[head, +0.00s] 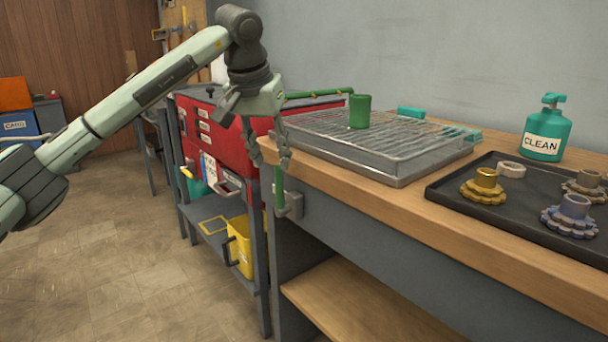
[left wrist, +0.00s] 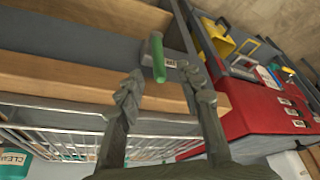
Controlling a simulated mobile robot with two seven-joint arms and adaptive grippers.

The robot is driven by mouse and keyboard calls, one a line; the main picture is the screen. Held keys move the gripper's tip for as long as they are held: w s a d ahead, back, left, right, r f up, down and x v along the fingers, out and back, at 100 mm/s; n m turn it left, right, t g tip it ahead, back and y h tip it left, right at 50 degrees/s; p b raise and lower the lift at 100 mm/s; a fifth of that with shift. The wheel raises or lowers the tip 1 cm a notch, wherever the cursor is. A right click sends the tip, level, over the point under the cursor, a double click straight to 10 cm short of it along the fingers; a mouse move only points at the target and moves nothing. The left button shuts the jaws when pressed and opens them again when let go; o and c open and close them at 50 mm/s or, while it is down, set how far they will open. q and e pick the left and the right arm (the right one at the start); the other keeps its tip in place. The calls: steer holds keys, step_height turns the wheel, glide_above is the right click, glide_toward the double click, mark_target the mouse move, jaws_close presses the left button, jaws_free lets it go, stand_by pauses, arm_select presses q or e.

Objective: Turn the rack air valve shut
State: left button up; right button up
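A green lever (head: 279,188), apparently the air valve's handle, stands upright at the front left corner of the bench. Its grey mount (head: 293,206) is on the bench side. My left gripper (head: 271,157) points down just above the lever, with its fingers apart. In the left wrist view the green lever (left wrist: 158,58) shows between the spread fingers of the left gripper (left wrist: 163,84), beyond the tips. I see no contact with it. A small label (left wrist: 170,63) sits beside the lever. My right gripper is in neither view.
A wire rack (head: 400,147) with a green cup (head: 359,111) stands on the wooden bench (head: 400,205), close beside the gripper. A black tray (head: 445,190) holds several gears. A red cabinet (head: 235,140) and a yellow bin (head: 241,245) stand behind left. The floor at left is clear.

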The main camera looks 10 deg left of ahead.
mark_target(277, 173)
arm_select(q)
steer(key=shift+w+d, duration=0.15)
steer(key=shift+w, duration=0.1)
steer(key=shift+w+f, duration=0.15)
steer(key=shift+f, duration=0.05)
steer(key=x, duration=0.7)
steer(key=shift+f+b, duration=0.15)
steer(key=shift+b, duration=0.15)
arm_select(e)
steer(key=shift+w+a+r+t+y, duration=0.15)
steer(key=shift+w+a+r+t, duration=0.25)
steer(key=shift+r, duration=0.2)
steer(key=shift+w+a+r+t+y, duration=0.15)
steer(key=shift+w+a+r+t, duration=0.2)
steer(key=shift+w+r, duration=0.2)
arm_select(q)
jaws_close()
